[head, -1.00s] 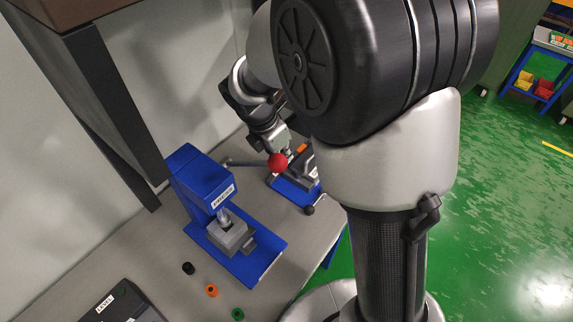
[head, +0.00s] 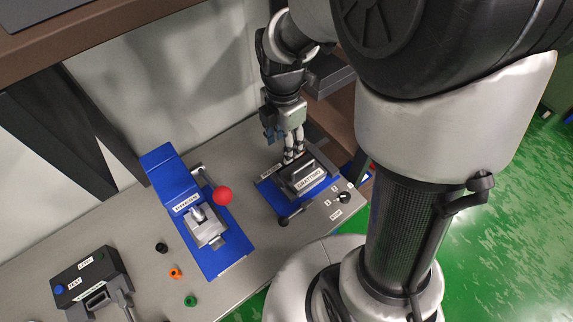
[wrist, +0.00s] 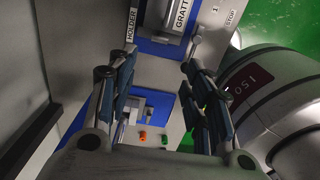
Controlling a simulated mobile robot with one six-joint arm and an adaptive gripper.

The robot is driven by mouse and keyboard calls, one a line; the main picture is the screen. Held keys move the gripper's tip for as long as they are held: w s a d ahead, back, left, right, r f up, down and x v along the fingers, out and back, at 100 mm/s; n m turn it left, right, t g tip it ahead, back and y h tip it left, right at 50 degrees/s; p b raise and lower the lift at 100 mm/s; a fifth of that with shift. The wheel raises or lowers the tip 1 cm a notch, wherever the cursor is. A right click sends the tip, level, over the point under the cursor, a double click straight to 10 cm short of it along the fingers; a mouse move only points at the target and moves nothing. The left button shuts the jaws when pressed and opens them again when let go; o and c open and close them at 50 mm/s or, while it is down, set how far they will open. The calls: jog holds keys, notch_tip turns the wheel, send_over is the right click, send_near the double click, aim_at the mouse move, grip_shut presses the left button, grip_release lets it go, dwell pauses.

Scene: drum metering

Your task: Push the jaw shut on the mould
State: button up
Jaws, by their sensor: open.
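My gripper (head: 292,157) points down at the back edge of the right-hand blue fixture (head: 265,190); its fingers stand apart in the wrist view (wrist: 160,88), with nothing seen between them. This fixture carries a grey block (head: 302,172) with a label and a handle-like top, and a rod with a black knob (head: 284,221) at its front. I cannot tell which part is the jaw, or whether the fingers touch the fixture. The left blue press (head: 172,180) holds a grey block (head: 207,232), perhaps the mould, below its ram.
A dark box (head: 88,275) stands at far left. A brown shelf (head: 120,35) overhangs behind.

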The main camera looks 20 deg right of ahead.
aim_at(283, 180)
jog(key=f+b, duration=0.1)
jog(key=f, duration=0.4)
jog(key=f+b, duration=0.2)
jog(key=f, duration=0.4)
jog(key=f+b, duration=0.2)
jog(key=f, duration=0.4)
jog(key=shift+s+a+f, duration=0.1)
jog(key=shift+a+f, duration=0.05)
jog(key=shift+a, duration=0.1)
grip_shut()
